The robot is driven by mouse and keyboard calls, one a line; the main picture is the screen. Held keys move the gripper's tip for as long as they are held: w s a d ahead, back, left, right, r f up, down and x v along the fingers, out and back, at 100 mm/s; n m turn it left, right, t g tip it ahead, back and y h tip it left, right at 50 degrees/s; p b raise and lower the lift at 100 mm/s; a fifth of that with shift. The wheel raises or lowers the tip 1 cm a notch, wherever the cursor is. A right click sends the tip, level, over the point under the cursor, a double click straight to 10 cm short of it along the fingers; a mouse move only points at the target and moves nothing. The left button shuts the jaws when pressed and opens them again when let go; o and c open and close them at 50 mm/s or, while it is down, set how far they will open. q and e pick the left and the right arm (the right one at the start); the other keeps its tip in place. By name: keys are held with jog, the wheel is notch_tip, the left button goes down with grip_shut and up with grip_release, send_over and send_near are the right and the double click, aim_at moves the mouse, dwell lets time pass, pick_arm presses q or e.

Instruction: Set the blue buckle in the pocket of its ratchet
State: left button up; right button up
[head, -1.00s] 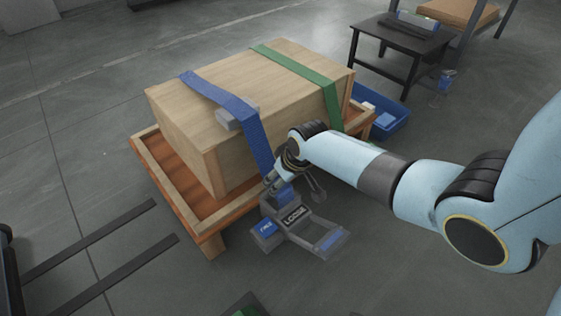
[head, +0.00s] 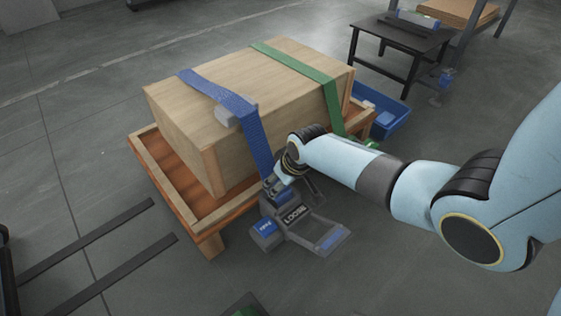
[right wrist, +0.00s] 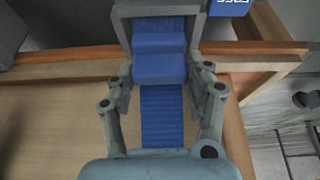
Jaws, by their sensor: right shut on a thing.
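The blue buckle (right wrist: 160,66) hangs at the end of the blue strap (head: 258,150), which comes over the wooden crate. My right gripper (head: 281,187) is shut on the buckle, with one finger at each side in the right wrist view (right wrist: 160,78). The grey ratchet (head: 268,240) is by the crate's front side, with a "LOOSE" label and a blue-marked handle frame. The buckle is at the ratchet's crate-side end, and grey walls flank it in the right wrist view. I cannot tell how deep it sits in the pocket. My left gripper is out of view.
The crate (head: 205,115) stands on a wooden pallet (head: 185,210). A green strap (head: 305,68) crosses it farther right. A blue bin (head: 392,118) and a black table (head: 400,42) stand behind. Two dark bars (head: 90,270) lie at left.

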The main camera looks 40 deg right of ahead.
jog(key=shift+f+b, duration=0.7)
jog(key=shift+f, duration=0.35)
jog(key=o, duration=1.5)
jog(key=shift+s, duration=0.1)
jog(key=v, duration=1.2)
